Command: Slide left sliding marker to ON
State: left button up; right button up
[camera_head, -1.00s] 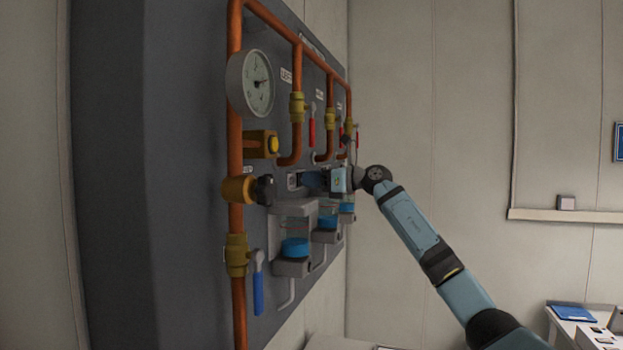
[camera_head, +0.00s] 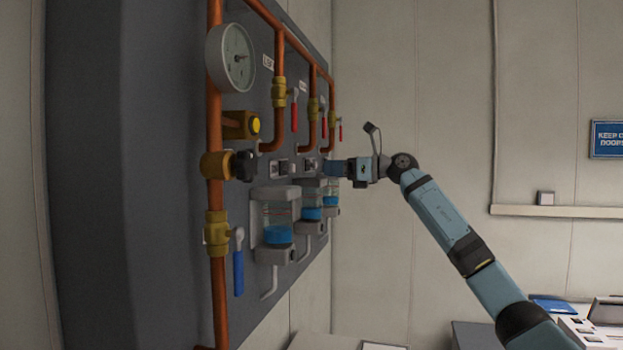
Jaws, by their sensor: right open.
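A small pale slider plate with a dark part (camera_head: 279,167) sits on the dark wall panel above the nearest tank. It looks like the left sliding marker; its setting is too small to read. A second similar plate (camera_head: 309,164) is farther right along the panel. My right gripper (camera_head: 328,168) reaches in from the right at the height of these plates, close to the second one and clear of the left one. It is open, with nothing seen in it; its fingertips are small and hard to make out. My left gripper is out of view.
Copper pipes (camera_head: 215,120) with a gauge (camera_head: 231,58), a black knob (camera_head: 243,165) and red-handled valves (camera_head: 294,112) stand out from the panel. Tanks with blue liquid (camera_head: 278,222) hang below the plates.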

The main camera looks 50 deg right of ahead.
jog(key=b+v, duration=0.1)
jog(key=v, duration=0.3)
jog(key=shift+w, duration=0.1)
dwell(0.4)
